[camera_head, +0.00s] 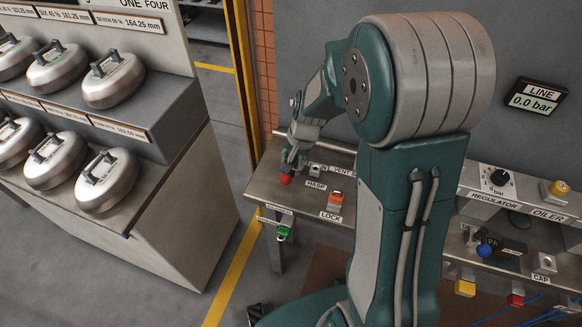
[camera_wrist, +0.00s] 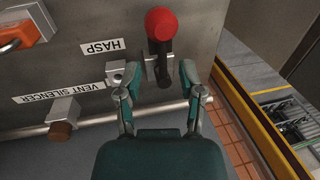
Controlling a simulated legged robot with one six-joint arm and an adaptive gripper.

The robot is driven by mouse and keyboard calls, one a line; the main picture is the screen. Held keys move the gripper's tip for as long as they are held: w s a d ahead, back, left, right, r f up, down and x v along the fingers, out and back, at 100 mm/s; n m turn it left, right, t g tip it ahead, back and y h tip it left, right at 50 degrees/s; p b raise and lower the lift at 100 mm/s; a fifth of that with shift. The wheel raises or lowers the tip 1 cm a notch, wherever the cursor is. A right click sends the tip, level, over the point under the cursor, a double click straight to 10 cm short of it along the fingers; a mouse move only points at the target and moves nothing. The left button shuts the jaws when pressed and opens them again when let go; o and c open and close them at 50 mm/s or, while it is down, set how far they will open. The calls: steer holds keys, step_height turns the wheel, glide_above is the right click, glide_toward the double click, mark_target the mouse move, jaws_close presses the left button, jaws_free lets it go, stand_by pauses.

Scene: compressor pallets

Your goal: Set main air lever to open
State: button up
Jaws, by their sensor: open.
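The main air lever appears to be the dark lever with a red ball knob (camera_wrist: 162,23) on the metal bench panel. The red knob (camera_head: 285,179) also shows in the head view at the bench's left end, just below my gripper (camera_head: 293,160). In the wrist view my gripper (camera_wrist: 161,72) is open. Its two fingers stand on either side of the lever's lower stem, with the knob beyond the fingertips. I cannot tell whether either finger touches the lever.
The HASP label (camera_wrist: 102,46), orange lock (camera_head: 335,199) and vent silencer (camera_wrist: 62,118) sit near the lever. The LINE display (camera_head: 535,100) reads 0.0 bar. A rack of round metal weights (camera_head: 113,80) stands at left, across a floor gap. Regulator controls (camera_head: 497,177) are at right.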

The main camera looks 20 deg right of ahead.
steer(key=shift+w+a+f, duration=0.1)
steer(key=shift+a+f, duration=0.2)
steer(key=shift+f, duration=0.6)
steer(key=shift+w+a+f, duration=0.1)
steer(key=shift+a+f, duration=0.2)
steer(key=shift+f, duration=0.55)
steer(key=shift+d, duration=0.15)
steer(key=shift+c, duration=0.3)
jaws_close()
